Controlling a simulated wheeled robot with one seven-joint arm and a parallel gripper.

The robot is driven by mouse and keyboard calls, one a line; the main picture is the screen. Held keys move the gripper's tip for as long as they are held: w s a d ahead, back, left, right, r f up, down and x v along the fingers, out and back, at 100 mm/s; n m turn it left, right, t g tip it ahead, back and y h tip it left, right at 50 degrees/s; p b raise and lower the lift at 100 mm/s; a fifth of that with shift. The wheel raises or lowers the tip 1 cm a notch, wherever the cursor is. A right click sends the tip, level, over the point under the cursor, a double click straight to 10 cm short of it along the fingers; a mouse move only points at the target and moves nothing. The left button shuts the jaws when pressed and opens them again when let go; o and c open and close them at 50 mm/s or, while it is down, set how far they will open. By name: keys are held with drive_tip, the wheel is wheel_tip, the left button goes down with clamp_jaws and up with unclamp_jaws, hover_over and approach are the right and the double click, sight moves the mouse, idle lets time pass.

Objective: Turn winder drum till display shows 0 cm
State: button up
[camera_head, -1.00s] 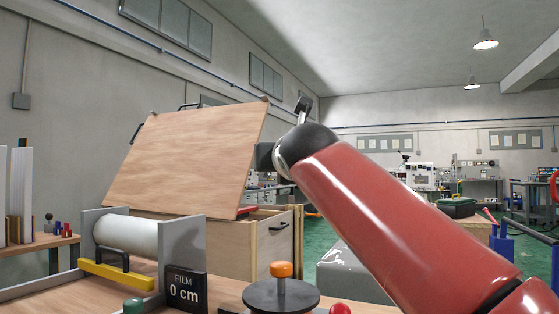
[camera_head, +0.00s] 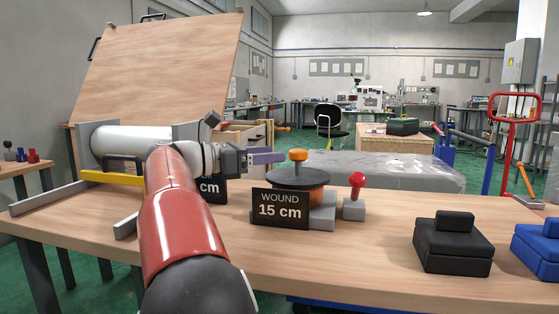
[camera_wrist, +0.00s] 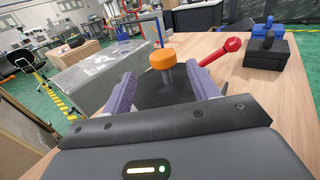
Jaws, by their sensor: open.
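The winder drum (camera_head: 299,198) stands on the bench with a dark round top and an orange knob (camera_head: 298,155) on a short post. The display (camera_head: 280,208) in front of it reads WOUND 15 cm. My gripper (camera_head: 280,157) is just left of the knob, at about its height. In the wrist view the purple fingers (camera_wrist: 163,90) are spread wide and empty. The orange knob (camera_wrist: 162,60) shows beyond and between them, over the dark drum top (camera_wrist: 166,90). I see no contact with the knob.
A red-knobbed lever (camera_head: 356,182) stands right of the drum. A white film roll (camera_head: 130,140) on grey brackets with a yellow bar (camera_head: 112,177) is at left. Black (camera_head: 453,246) and blue (camera_head: 538,245) blocks lie at right. The bench front (camera_head: 350,260) is clear.

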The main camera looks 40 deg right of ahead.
sight(299, 153)
drive_tip(key=shift+s+d+g, duration=0.15)
drive_tip(key=shift+d+g, duration=0.05)
drive_tip(key=shift+g, duration=0.1)
drive_tip(key=x, duration=0.7)
drive_tip(key=shift+d, duration=0.15)
clamp_jaws()
drive_tip(key=shift+f, duration=0.1)
drive_tip(key=shift+b, duration=0.3)
